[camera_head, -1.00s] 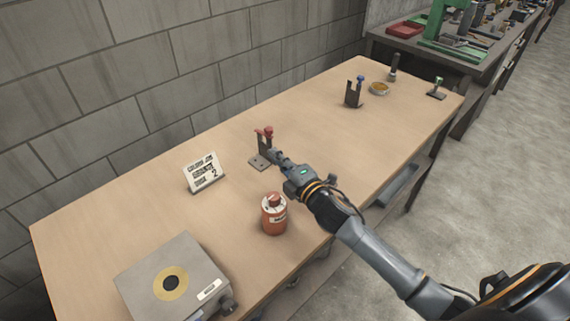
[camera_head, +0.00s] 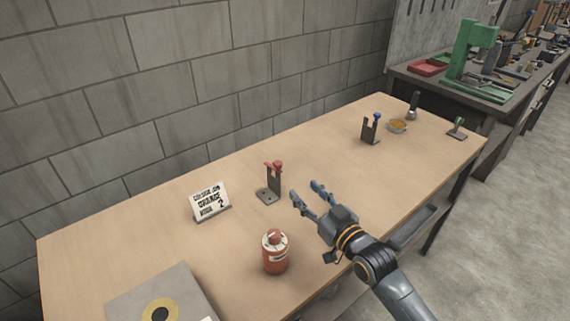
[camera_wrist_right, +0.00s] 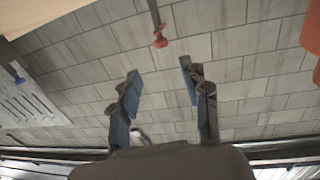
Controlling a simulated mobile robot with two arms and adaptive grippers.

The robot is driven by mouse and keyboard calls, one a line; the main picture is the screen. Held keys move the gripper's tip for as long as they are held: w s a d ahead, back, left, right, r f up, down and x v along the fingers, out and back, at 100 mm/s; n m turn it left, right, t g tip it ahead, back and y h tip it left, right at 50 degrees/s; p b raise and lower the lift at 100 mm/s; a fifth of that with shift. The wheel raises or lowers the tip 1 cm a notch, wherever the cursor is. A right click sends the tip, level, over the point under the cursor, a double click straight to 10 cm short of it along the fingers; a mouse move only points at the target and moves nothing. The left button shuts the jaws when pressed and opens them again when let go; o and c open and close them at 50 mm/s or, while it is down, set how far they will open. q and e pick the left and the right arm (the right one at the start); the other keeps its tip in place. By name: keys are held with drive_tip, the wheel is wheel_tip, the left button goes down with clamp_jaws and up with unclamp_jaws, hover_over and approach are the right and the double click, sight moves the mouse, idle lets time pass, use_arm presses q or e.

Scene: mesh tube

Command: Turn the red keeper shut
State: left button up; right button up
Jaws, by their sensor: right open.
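The red keeper (camera_head: 274,166) sits at the top of a dark upright bracket (camera_head: 274,183) with a flat foot, near the middle of the table. It shows small in the right wrist view (camera_wrist_right: 160,39), beyond the fingertips at the top middle. In the head view it looks roughly level, but its exact angle is too small to tell. My right gripper (camera_head: 305,190) is open and empty, to the right of the bracket and apart from it. Its spread fingers also show in the right wrist view (camera_wrist_right: 159,70). My left gripper is not in view.
A red-orange canister (camera_head: 275,254) stands close in front of the bracket. A white sign (camera_head: 210,202) is left of it, and a grey box (camera_head: 185,285) is at the front left. A blue-topped bracket (camera_head: 371,130), a bowl (camera_head: 397,126) and a green-topped part (camera_head: 457,128) stand farther right.

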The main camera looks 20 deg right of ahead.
sight(280, 166)
drive_tip(key=x, duration=1.4)
drive_tip(key=shift+s+a+p, duration=0.1)
drive_tip(key=shift+a+p, duration=0.05)
drive_tip(key=shift+p, duration=0.2)
clamp_jaws()
